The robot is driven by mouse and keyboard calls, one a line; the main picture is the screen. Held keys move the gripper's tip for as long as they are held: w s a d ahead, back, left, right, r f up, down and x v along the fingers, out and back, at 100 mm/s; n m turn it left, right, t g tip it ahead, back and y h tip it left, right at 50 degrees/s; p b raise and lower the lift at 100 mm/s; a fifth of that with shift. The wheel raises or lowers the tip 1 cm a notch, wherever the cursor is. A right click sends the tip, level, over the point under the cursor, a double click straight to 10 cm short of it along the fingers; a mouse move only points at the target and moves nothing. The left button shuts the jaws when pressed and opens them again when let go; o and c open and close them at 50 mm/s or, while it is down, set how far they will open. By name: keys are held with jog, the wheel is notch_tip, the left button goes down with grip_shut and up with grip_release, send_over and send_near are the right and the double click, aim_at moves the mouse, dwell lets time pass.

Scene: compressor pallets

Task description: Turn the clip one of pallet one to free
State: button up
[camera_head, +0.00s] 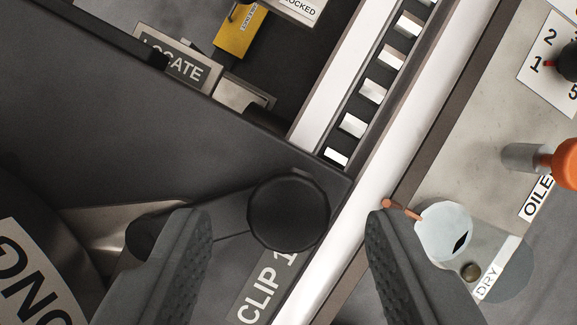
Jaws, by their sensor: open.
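Clip one is a dark lever with a round, faceted black knob (288,211), at the lower centre of the view. The lever runs left from the knob and is partly hidden by my left finger. Pallet one appears to be the dark plate (100,110) that the clip sits on. My gripper (285,222) is open, with one ribbed finger left of the knob and the other right of it. The knob shows between the fingers, with gaps on both sides; I cannot tell their height above it.
A rail with rollers (372,91) runs diagonally right of the plate. Beyond it a grey panel holds an orange-capped part (566,163), a pale round fitting (443,231) and a "DRY" label (488,281). A "LOCATE" plate (176,64) and yellow tag (241,33) are at upper left.

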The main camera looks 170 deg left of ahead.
jog(key=shift+x, duration=0.85)
grip_shut()
jog(key=shift+m, duration=0.3)
jog(key=m+h, duration=0.1)
jog(key=m, duration=0.2)
jog(key=shift+w+a, duration=0.1)
jog(key=shift+a, duration=0.1)
jog(key=m+h, duration=0.1)
jog(key=m, duration=0.2)
jog(key=m+g+h, duration=0.1)
jog(key=m, duration=0.1)
jog(key=shift+m+g, duration=0.3)
jog(key=shift+m, duration=0.1)
